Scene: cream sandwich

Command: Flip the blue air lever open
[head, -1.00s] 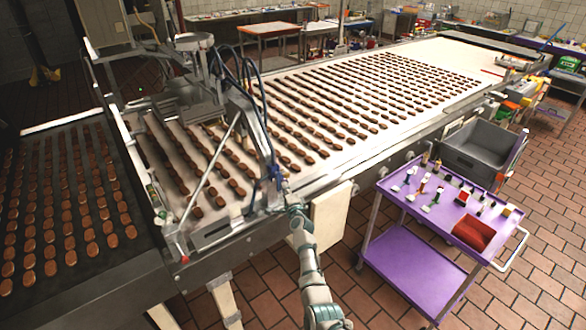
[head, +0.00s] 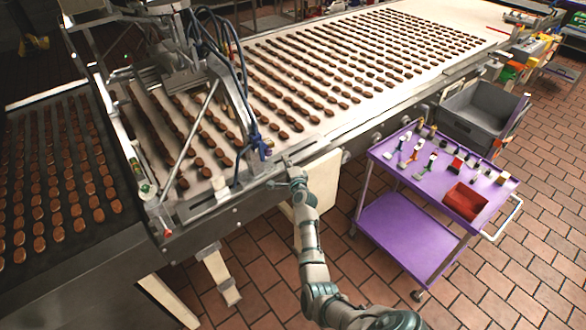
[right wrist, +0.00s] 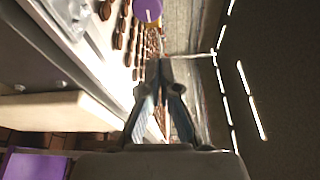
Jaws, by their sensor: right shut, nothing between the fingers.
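The blue air lever (head: 263,148) is a small blue part at the near edge of the machine frame, below the blue hoses. Its exact position is too small to tell. My right gripper (head: 287,165) is beside it, just right and slightly below it in the head view, with no clear contact. In the right wrist view the fingers (right wrist: 165,64) meet at their tips, shut and empty. A purple round part (right wrist: 148,9) shows beyond the tips; I cannot tell whether it belongs to the lever. My left gripper is not in view.
The conveyor (head: 300,137) carries rows of brown biscuits and runs to the back right. A dark belt (head: 90,235) lies at left. A purple cart (head: 400,220) with small tools and a red tray stands right, beside a grey bin (head: 480,112). Tiled floor is clear between.

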